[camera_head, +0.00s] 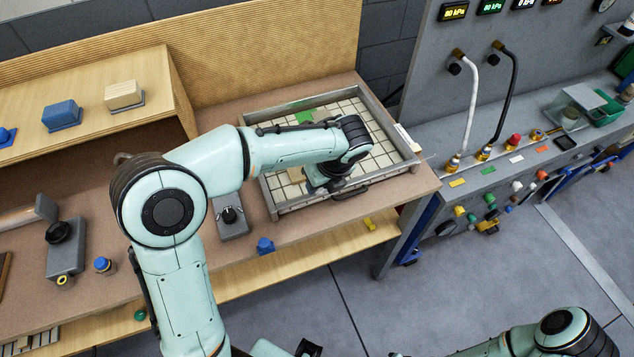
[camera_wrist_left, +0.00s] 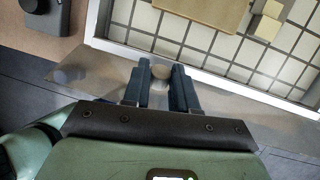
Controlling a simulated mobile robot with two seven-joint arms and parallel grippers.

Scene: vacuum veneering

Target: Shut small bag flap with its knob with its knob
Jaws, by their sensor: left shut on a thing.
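The small bag appears as a shallow grey-framed tray with a white gridded floor (camera_head: 375,130) on the bench; its grid also fills the upper right of the left wrist view (camera_wrist_left: 205,40). A translucent strip (camera_wrist_left: 235,112), apparently the flap, runs along the near frame edge. A round pale knob (camera_wrist_left: 161,73) stands on it. My left gripper (camera_head: 326,187) is at the near side of the frame. In the left wrist view its two dark fingers (camera_wrist_left: 162,85) are shut on the knob. The head view hides this contact behind the arm. My right gripper is out of view.
A tan board (camera_wrist_left: 205,8) and small pale blocks (camera_wrist_left: 267,20) lie on the grid. A grey box with a black knob (camera_head: 231,214) and a blue knob (camera_head: 265,245) are near the left arm. A gauge panel with hoses (camera_head: 490,100) stands right.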

